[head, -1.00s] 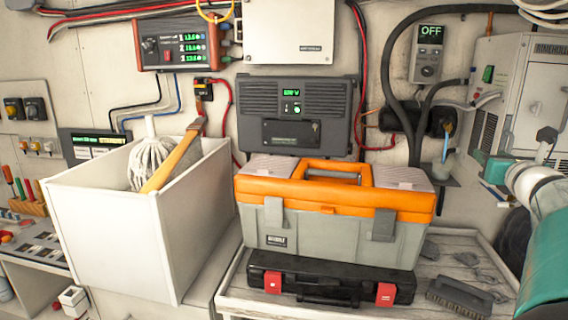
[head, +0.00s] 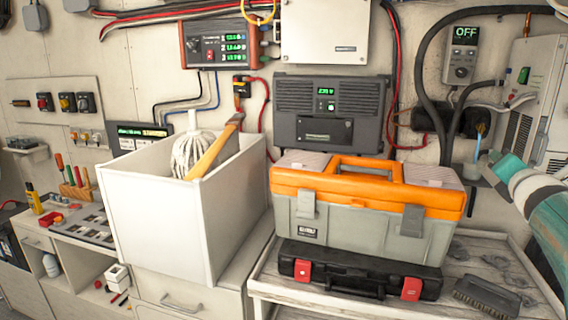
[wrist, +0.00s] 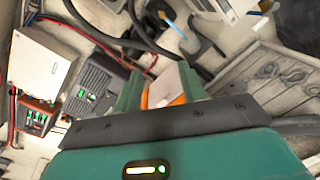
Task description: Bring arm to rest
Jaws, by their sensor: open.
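My arm shows at the right edge of the head view as a teal and white link; its gripper is outside that view. In the wrist view my gripper (wrist: 160,90) is open, its two teal fingers apart with nothing held between them. Beyond the fingers, part of the orange and grey toolbox (wrist: 176,99) shows. In the head view the toolbox (head: 365,195) sits upright on a black case (head: 345,272) with red latches.
A white bin (head: 160,230) holding a mop head (head: 190,155) and a wooden handle stands left of the toolbox. A brush (head: 487,297) lies on the worn bench at right. Wall units (head: 330,110), cables and a pipe crowd the back.

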